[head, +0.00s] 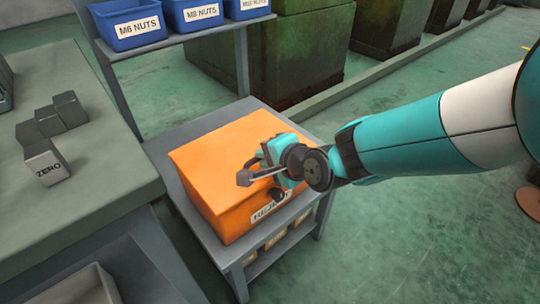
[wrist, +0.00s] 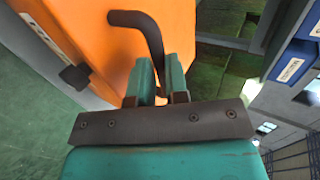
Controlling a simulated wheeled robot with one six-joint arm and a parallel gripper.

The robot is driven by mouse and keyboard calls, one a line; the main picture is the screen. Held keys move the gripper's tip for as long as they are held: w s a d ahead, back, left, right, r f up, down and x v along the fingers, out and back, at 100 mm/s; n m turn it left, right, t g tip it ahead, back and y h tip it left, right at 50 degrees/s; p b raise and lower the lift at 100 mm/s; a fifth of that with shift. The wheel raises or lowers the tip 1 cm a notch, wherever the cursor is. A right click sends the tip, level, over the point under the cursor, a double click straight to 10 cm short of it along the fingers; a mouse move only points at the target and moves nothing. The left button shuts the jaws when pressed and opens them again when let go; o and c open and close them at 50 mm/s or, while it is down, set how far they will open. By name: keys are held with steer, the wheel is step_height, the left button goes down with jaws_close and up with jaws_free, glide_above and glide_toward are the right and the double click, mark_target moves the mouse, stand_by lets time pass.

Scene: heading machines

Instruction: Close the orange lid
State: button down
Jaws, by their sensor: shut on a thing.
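The orange lid (head: 225,145) tops the orange box, which has a white label on its front. The lid looks roughly level over the box; I cannot tell whether a small gap remains at its front edge. My gripper (head: 268,160) is at the lid's right front part. In the wrist view my gripper (wrist: 160,88) has its teal fingers shut on a dark bent handle (wrist: 135,18) against the orange surface (wrist: 95,45). In the head view my gripper hides much of the handle. A dark latch (head: 278,195) is at the box front.
The box stands on a grey shelf unit (head: 165,150). Blue nut bins (head: 195,14) sit on the rack above it. A grey bench (head: 75,195) with dark blocks (head: 48,130) is close on the left. Green machines (head: 295,60) stand behind. Open floor lies to the right.

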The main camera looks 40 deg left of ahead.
steer(key=shift+s+d+f+h, duration=0.1)
steer(key=shift+d+f+h, duration=0.05)
steer(key=shift+f, duration=0.3)
steer(key=shift+s+d+f+h, duration=0.1)
steer(key=shift+d+f+h, duration=0.05)
steer(key=shift+f, duration=0.25)
steer(key=c, duration=1.1)
jaws_free()
steer(key=shift+w, duration=0.1)
steer(key=shift+d+r, duration=0.1)
steer(key=shift+r, duration=0.1)
steer(key=p+v, duration=0.2)
steer(key=v, duration=1.5)
steer(key=d+r+n+h, duration=0.3)
steer(key=d+r+n, duration=0.3)
steer(key=d, duration=0.8)
steer(key=s+d+r+n+g+h, duration=0.1)
steer(key=s+d+r+n+h, duration=0.1)
steer(key=s+d, duration=0.35)
steer(key=s+d+r+n+g+h, duration=0.1)
steer(key=s+d+r+n+h, duration=0.15)
steer(key=d, duration=0.65)
steer(key=shift+m+y, duration=0.35)
steer(key=shift+m, duration=0.1)
step_height(320, 180, up, 20)
steer(key=p, duration=2)
steer(key=shift+a+f, duration=0.1)
steer(key=shift+f, duration=0.1)
